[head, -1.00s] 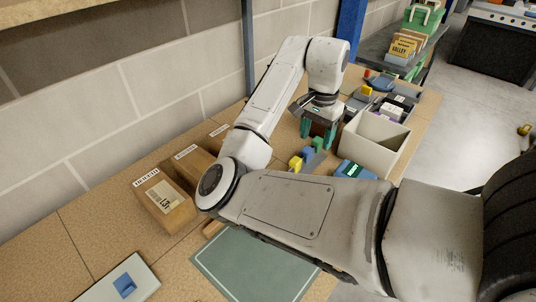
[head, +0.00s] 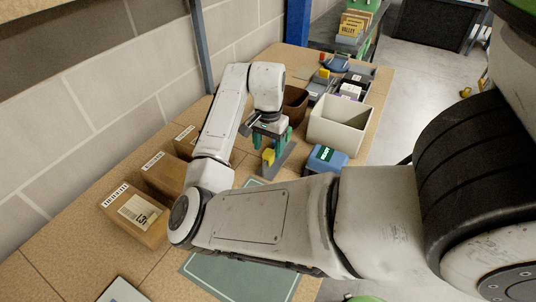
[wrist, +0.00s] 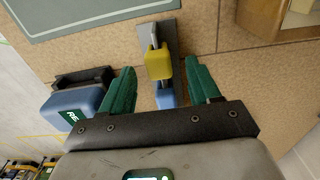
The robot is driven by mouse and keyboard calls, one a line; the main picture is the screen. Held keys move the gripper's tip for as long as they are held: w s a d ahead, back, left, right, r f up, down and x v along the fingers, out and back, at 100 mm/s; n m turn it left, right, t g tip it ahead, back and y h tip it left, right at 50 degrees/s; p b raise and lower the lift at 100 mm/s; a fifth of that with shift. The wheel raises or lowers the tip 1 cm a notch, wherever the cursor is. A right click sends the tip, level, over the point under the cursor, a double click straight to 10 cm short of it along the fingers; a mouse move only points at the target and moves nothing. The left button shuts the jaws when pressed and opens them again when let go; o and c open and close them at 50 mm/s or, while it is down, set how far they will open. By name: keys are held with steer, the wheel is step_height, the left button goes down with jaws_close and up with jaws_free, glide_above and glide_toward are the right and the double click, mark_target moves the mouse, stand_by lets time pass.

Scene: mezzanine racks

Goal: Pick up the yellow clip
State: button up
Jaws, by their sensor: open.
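The yellow clip (wrist: 158,64) sits on a grey rail (wrist: 150,38), with a blue clip (wrist: 165,98) beside it on the same rail. The yellow clip also shows in the head view (head: 268,156), just below my gripper (head: 272,138). In the wrist view my gripper (wrist: 159,72) is open, with one green finger left of the rail and one right of it. The yellow clip appears between the fingertips, with a gap on both sides. How far the fingertips are above it is hard to tell. The rail is partly hidden by my gripper in the head view.
A blue-and-black device (head: 326,158) stands beside the rail, near the left finger in the wrist view. A cream bin (head: 340,122) and a brown bin (head: 294,103) stand behind. Cardboard boxes (head: 137,215) line the wall. A green mat (head: 240,278) lies in front.

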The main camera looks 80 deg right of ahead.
steer(key=shift+a+f, duration=0.1)
steer(key=shift+f, duration=1.3)
steer(key=shift+c, duration=0.2)
steer(key=c, duration=1)
steer(key=shift+r, duration=0.1)
